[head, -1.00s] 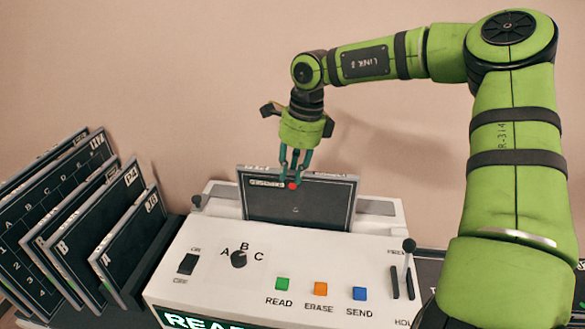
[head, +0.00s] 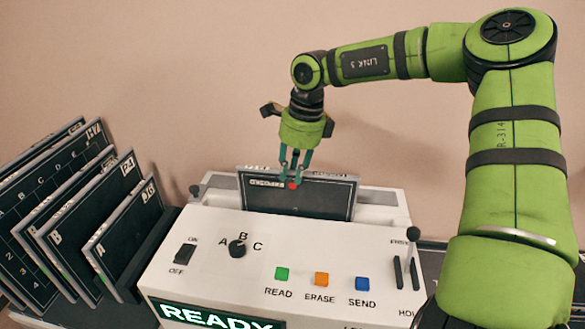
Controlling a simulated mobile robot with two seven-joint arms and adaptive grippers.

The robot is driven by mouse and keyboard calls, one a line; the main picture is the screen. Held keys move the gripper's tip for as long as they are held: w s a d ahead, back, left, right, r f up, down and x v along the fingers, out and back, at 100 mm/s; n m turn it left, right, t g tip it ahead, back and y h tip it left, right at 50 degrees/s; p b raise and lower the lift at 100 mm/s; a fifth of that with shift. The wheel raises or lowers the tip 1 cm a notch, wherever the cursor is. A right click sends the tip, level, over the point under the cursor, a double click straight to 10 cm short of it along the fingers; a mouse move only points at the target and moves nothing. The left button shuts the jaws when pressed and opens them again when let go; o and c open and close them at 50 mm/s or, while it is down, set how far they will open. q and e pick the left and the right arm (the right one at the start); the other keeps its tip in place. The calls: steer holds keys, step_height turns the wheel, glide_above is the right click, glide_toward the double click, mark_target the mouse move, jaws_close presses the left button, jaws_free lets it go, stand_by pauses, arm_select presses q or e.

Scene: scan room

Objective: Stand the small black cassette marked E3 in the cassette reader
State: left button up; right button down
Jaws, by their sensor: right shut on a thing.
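A small black cassette (head: 310,196) with a pale rim stands upright at the back of the white cassette reader (head: 215,238). Its lower part is hidden behind or inside the reader's top, where a slot seems to be. The white lettering along its upper edge is too blurred to read, so I cannot confirm E3. A small red mark shows at the fingertips. My left gripper is not in view.
Several black cassettes or panels lean in a rack (head: 150,250) at the left. The reader's front has a READY display (head: 215,316), a knob (head: 237,249), a switch (head: 185,254) and READ, ERASE and SEND buttons. A lever (head: 413,235) stands at its right. A bare wall is behind.

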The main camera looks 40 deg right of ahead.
steer(key=shift+f+b, duration=0.4)
steer(key=shift+f, duration=0.15)
steer(key=c, duration=1.1)
jaws_free()
steer(key=shift+o, duration=0.5)
step_height(320, 180, up, 12)
steer(key=s+d, duration=0.1)
steer(key=shift+s+d, duration=0.15)
steer(key=shift+s, duration=0.15)
